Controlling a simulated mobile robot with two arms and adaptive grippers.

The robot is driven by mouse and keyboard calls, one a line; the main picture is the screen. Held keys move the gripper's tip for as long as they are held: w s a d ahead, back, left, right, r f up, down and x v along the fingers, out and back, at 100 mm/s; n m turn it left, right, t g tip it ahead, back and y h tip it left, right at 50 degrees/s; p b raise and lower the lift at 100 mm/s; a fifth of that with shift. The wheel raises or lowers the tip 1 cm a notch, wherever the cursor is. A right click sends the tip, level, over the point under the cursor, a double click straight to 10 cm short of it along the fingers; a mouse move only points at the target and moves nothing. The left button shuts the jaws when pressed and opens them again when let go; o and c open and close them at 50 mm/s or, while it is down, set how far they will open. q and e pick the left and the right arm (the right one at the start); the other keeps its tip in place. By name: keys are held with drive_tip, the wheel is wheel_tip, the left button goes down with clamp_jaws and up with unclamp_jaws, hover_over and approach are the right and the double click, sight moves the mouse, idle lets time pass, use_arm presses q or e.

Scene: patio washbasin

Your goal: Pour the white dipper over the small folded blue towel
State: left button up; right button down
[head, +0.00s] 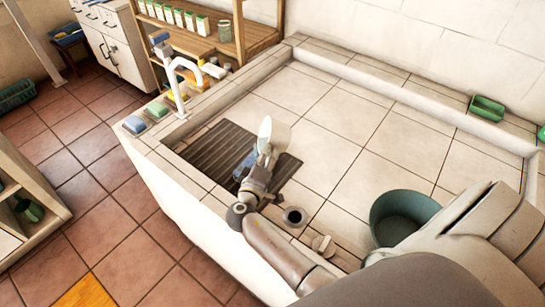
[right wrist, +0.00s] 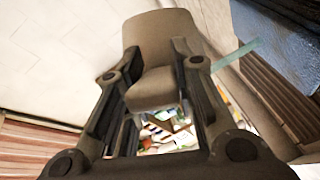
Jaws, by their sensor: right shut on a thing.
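The white dipper (head: 265,130) is in my right gripper (head: 262,158), held over the dark slatted grate (head: 212,150) in the basin. It looks tilted in the head view. In the right wrist view the dipper (right wrist: 160,40) lies in shade between the two fingers (right wrist: 155,115), which are shut on it. The small folded blue towel (head: 244,164) lies on the grate, partly hidden behind the gripper. A dark blue cloth surface, likely the towel (right wrist: 285,40), fills the upper right of the wrist view. A pale teal strip shows beside the dipper there. My left gripper is out of view.
Bare tiles lie behind the grate.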

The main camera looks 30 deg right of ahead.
drive_tip(key=a+n+b, duration=0.1)
drive_tip(key=n, duration=0.1)
drive_tip(key=w+a+f+n+t+h+b, duration=0.1)
drive_tip(key=n+b, duration=0.1)
drive_tip(key=a+f+n+h+b, duration=0.1)
drive_tip(key=n+b, duration=0.1)
drive_tip(key=shift+w, duration=0.3)
idle(1.4)
